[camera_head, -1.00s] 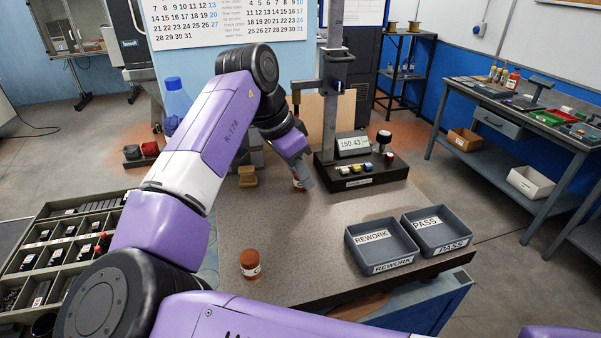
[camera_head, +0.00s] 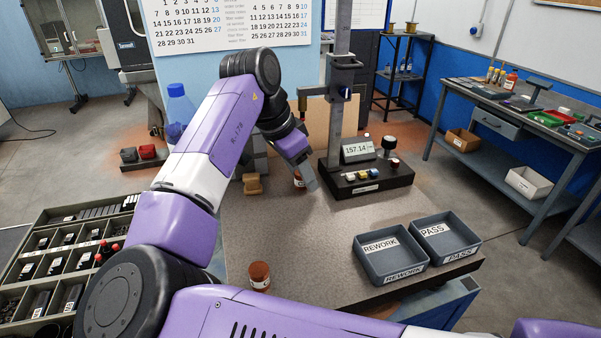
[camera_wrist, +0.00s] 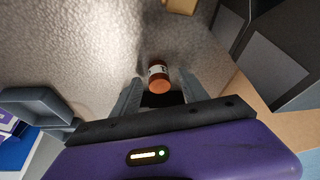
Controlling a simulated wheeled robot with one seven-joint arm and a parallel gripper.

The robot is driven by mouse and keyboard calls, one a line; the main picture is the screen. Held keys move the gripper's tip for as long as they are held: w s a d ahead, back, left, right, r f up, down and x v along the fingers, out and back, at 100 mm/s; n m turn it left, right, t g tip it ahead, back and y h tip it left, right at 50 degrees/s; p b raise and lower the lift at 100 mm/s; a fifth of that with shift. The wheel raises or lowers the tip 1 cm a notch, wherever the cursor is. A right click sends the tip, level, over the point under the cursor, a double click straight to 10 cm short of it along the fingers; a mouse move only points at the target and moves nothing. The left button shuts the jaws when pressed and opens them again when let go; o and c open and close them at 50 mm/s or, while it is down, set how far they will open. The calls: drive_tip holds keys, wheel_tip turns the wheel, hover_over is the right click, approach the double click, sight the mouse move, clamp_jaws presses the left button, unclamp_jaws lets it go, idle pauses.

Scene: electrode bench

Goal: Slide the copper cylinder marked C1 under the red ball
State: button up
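A copper cylinder with a white label (camera_head: 299,181) stands on the bench at my fingertips; its marking is too small to read. The wrist view shows it (camera_wrist: 159,77) between the fingers of my gripper (camera_wrist: 162,80), with narrow gaps on both sides. My gripper (camera_head: 305,176) is open and tilted down beside the gauge stand (camera_head: 338,110). A second labelled copper cylinder (camera_head: 259,275) stands at the bench's near left; its mark is unreadable too.
The gauge base (camera_head: 368,181) with buttons and a display reading 157.14 (camera_head: 358,150) stands right of my gripper. A small tan block (camera_head: 252,184) is to its left. REWORK (camera_head: 390,268) and PASS (camera_head: 462,254) trays sit front right. The middle bench surface (camera_head: 310,235) is clear.

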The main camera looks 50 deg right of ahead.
drive_tip(key=shift+s+d, duration=0.15)
drive_tip(key=shift+d, duration=0.05)
drive_tip(key=v, duration=0.8)
drive_tip(key=shift+a+b, duration=0.15)
drive_tip(key=shift+b, duration=0.25)
drive_tip(key=shift+f, duration=0.1)
